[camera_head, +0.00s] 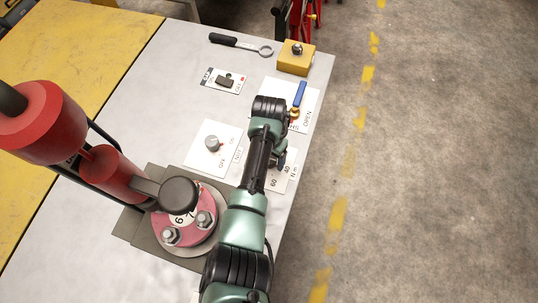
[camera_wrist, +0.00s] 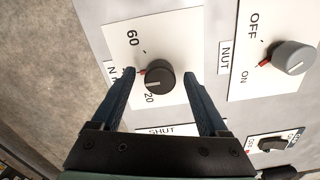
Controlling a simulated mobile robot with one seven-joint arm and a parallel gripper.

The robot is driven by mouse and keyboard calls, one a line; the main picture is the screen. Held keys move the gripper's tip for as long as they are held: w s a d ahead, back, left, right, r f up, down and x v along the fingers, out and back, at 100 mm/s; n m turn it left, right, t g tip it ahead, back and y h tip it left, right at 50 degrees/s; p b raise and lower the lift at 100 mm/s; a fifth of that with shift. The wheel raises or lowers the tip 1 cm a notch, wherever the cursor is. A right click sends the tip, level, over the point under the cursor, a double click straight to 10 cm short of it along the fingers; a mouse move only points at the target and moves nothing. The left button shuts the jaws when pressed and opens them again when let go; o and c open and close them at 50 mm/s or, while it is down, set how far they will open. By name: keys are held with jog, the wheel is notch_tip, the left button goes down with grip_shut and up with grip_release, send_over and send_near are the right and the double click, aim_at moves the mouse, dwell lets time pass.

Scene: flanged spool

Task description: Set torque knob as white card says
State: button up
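The torque knob (camera_wrist: 160,78) is round and black, on a white dial plate (camera_wrist: 146,38) marked 60 and 20. A figure at the left of the dial is mostly hidden by a finger in the wrist view. The knob's red mark points left, toward that figure. My gripper (camera_wrist: 160,78) is open, one finger on each side of the knob; contact cannot be told. In the head view my arm covers the knob, and 60 and 40 show on the plate (camera_head: 276,180). A white card (camera_head: 180,220) lies on the pink flange, partly covered; a 6 or 9 shows.
A grey ON/OFF knob (camera_head: 212,143) beside the NUT label (camera_wrist: 224,57) has its red mark toward ON. A blue-handled valve (camera_head: 299,95), small switch (camera_head: 225,81), wrench (camera_head: 240,44) and yellow block (camera_head: 296,58) are farther along. The red tool (camera_head: 112,171) stands at left.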

notch_tip(320, 180, up, 13)
jog(key=shift+b, duration=0.4)
dwell(0.4)
dwell(0.4)
